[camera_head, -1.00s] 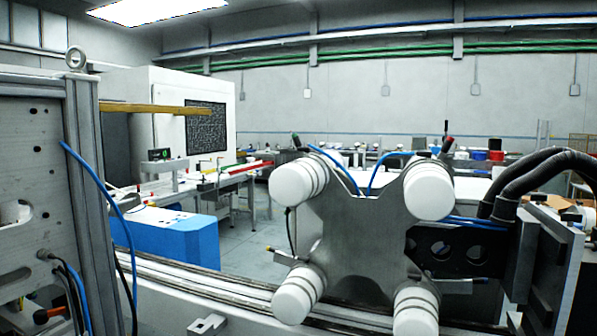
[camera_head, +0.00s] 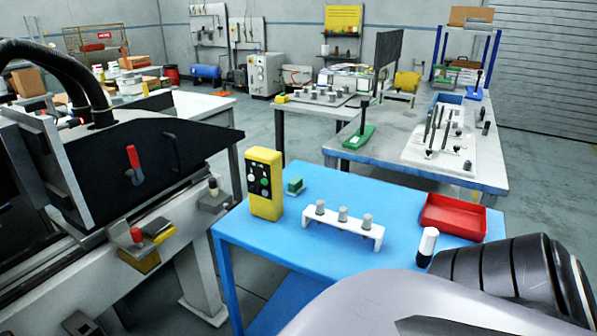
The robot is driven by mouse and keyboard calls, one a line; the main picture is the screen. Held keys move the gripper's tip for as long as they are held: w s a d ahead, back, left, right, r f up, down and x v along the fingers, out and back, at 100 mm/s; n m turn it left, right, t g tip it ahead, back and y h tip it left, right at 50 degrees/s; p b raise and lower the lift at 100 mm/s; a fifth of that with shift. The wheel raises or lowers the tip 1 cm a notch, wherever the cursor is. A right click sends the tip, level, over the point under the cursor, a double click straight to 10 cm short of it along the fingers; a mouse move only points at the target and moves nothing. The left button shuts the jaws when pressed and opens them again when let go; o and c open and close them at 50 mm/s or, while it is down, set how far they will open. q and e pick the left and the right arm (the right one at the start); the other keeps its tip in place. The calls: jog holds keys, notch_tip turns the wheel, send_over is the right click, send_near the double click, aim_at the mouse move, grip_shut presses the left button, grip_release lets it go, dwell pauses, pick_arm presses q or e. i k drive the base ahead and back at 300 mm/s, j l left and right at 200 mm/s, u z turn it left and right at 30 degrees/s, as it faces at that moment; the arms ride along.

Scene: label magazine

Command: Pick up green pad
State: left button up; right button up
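A small green block (camera_head: 295,186), which looks like the green pad, lies on the blue table (camera_head: 290,245) at its back left. It sits just right of a yellow control box (camera_head: 264,184) with buttons and behind a white rack. Nothing is touching it from above and it is fully visible. Neither of my grippers shows in the head view. A grey and black rounded part at the bottom right looks like one of my arm links and covers the table's front right.
On the blue table stand a white rack (camera_head: 342,226) with grey knobs, a red tray (camera_head: 452,217) and a white, black-based cylinder (camera_head: 427,247). A machine (camera_head: 115,165) stands close on the left. A grey workbench (camera_head: 400,140) stands behind, carrying a green base with a post (camera_head: 358,136).

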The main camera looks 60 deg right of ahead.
aim_at(296, 187)
jog(key=z, duration=1.8)
jog(key=i+j, duration=0.35)
jog(key=i, duration=0.15)
jog(key=i+j+z, duration=0.15)
jog(key=z, duration=0.25)
jog(key=i+j+z, duration=0.15)
jog(key=z, duration=0.25)
